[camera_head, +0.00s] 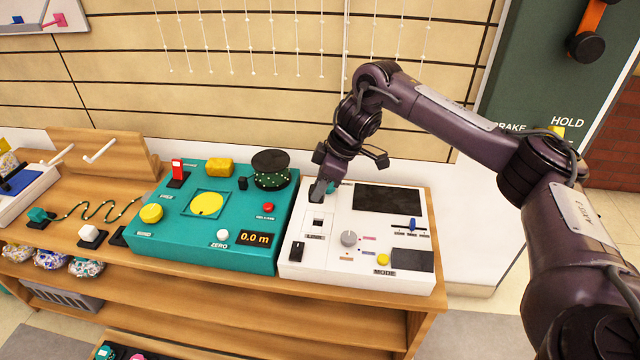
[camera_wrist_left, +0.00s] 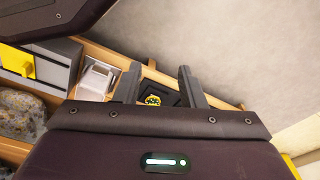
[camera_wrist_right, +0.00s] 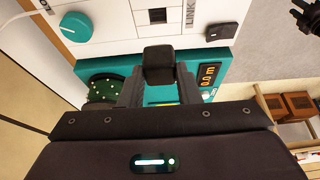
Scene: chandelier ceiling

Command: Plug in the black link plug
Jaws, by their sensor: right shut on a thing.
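My right gripper (camera_head: 320,182) is shut on the black link plug, a dark block (camera_wrist_right: 160,64) between its fingertips in the right wrist view. It hangs over the back left part of the white console (camera_head: 340,262). The square LINK socket (camera_head: 318,222) is in front of the gripper in the head view, with its label below. It also shows in the right wrist view (camera_wrist_right: 158,15), apart from the plug. My left gripper (camera_wrist_left: 158,88) shows only in its wrist view, its fingers apart with nothing between them.
A teal console (camera_head: 212,245) with knobs, a spool (camera_head: 271,168) and a 0.0 m display stands left of the white one. The white console has a grey knob (camera_head: 349,238) and a black rocker switch (camera_head: 297,251). A wavy cord (camera_head: 95,208) lies on the wooden bench.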

